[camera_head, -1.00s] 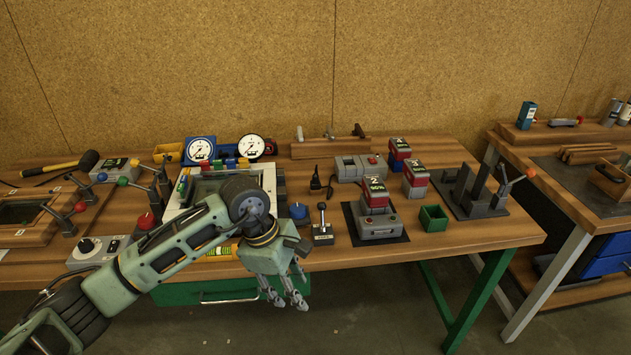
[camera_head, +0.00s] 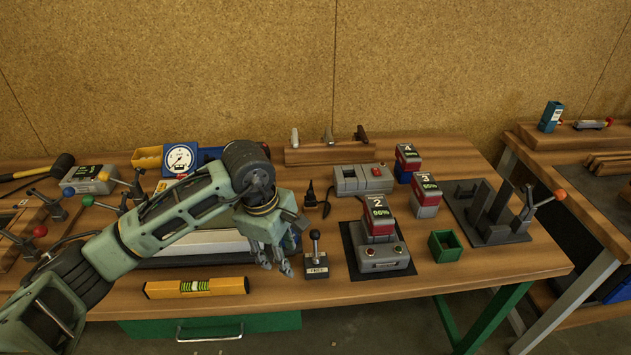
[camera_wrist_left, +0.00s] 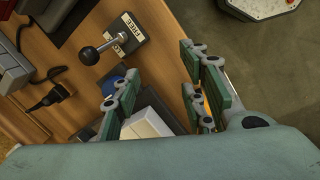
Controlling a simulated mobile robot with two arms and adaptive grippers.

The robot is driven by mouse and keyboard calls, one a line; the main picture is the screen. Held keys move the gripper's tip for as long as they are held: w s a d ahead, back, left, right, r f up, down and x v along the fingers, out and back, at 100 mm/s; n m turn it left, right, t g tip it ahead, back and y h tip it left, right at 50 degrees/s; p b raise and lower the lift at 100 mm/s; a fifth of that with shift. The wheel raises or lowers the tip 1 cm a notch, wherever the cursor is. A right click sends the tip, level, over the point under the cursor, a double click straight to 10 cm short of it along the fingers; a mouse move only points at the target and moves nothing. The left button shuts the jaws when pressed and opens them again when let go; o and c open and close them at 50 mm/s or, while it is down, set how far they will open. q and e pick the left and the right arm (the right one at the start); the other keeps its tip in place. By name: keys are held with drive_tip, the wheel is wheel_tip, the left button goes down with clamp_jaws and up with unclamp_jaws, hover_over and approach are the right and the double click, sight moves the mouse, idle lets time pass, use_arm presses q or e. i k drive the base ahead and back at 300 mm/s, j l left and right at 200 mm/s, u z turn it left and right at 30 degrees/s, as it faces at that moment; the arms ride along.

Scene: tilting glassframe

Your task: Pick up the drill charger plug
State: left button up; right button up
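The black drill charger plug (camera_head: 311,195) stands on the wooden bench with its dark cord, left of the grey charger (camera_head: 362,179). In the left wrist view the plug (camera_wrist_left: 54,96) lies at the left, beside the grey charger housing (camera_wrist_left: 12,66). My left gripper (camera_head: 276,264) points down near the bench's front part, nearer to me than the plug and to its left. Its fingers (camera_wrist_left: 158,100) are spread apart in the wrist view, with nothing held between them. The plug is clear of the fingers. My right gripper is in neither view.
A small lever (camera_head: 315,255) with a black knob stands just right of my gripper. A drill battery on a grey tester (camera_head: 384,260) and a green box (camera_head: 445,246) are farther right. A yellow spirit level (camera_head: 195,287) lies at the front left.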

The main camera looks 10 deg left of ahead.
sight(310, 199)
drive_tip(key=i, duration=0.9)
